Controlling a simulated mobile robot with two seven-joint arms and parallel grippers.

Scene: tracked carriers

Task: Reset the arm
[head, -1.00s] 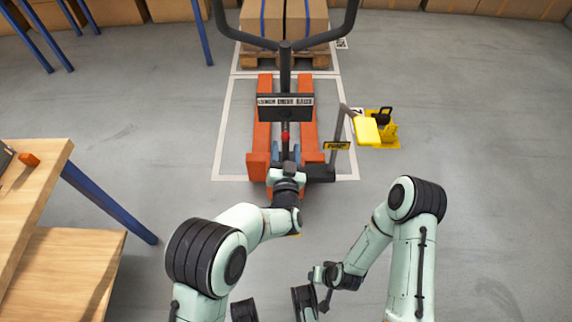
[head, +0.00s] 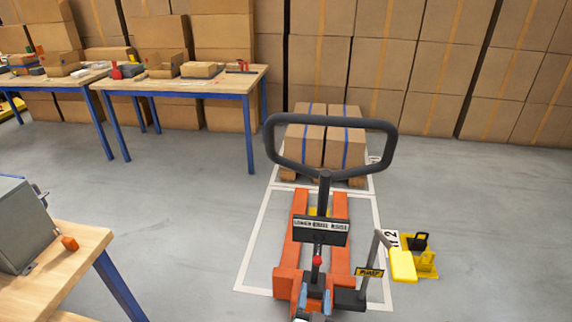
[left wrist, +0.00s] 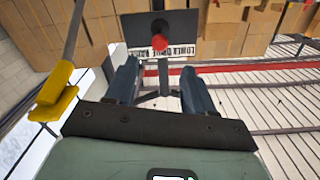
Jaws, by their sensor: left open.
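My left gripper (head: 315,302) shows at the bottom edge of the head view, in front of the orange pallet jack (head: 286,278). Its two blue-grey fingers stand apart with nothing between them. In the left wrist view the open fingers (left wrist: 160,88) point toward a red knob (left wrist: 158,43) on a dark lever under the control plate (left wrist: 200,48). In the head view the red knob (head: 317,260) sits below the labelled plate (head: 320,231). My right gripper is out of sight.
The looped handle (head: 392,150) rises over the jack. Strapped boxes (head: 345,147) stand behind. Workbenches (head: 190,84) are at left. The floor at far right is clear.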

